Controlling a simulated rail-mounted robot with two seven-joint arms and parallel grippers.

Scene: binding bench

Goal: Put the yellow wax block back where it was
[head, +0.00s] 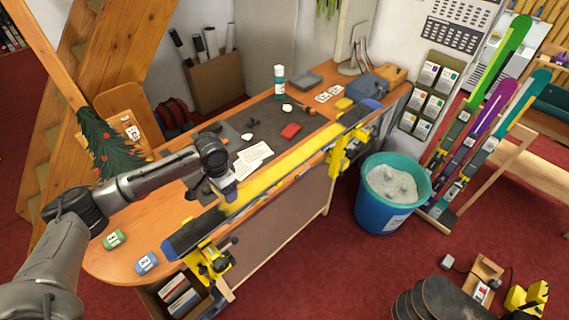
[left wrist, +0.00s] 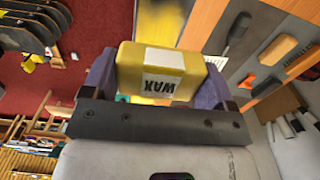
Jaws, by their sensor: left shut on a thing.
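My left gripper (head: 226,188) is over the front part of the bench, just above the yellow ski (head: 272,178). In the left wrist view its two dark purple fingers are shut on the yellow wax block (left wrist: 157,75), which has a white "WAX" label. In the head view the block is mostly hidden by the gripper and hard to tell from the yellow ski behind it. I cannot tell whether the block touches the ski. My right gripper is in neither view.
A green block (head: 113,239) and a blue block (head: 146,263) lie on the bench's left end. On the dark mat (head: 262,118) are papers (head: 250,158), a red block (head: 290,131) and small tools. A small yellow item (head: 343,104) and a bottle (head: 279,82) stand farther back. Yellow vises (head: 209,261) hold the ski.

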